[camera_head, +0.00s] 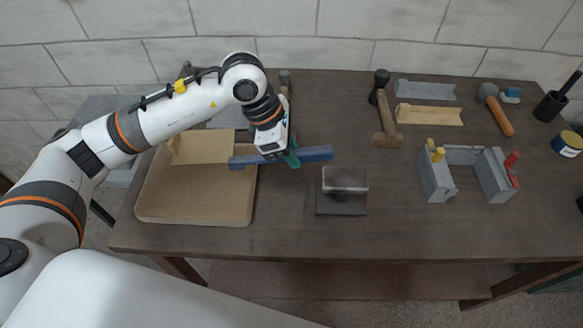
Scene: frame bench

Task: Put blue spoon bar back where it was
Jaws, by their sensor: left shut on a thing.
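The blue bar (316,154) is long and lies nearly level across the picture, left of the bench's middle. My left gripper (292,157) is shut on it near its middle, from above. The bar's left end overlaps the right rim of a tan tray (196,212) in the picture, and its right part is over bare bench top. I cannot tell how high the bar is above the bench. The gripper hides a short middle part of it. My right gripper is not in view.
A grey frame (436,183) with yellow and red handles stands further right. Mallets (387,123), a tan bar (428,115) and a grey bar (424,91) lie behind. The front of the bench (420,235) is clear.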

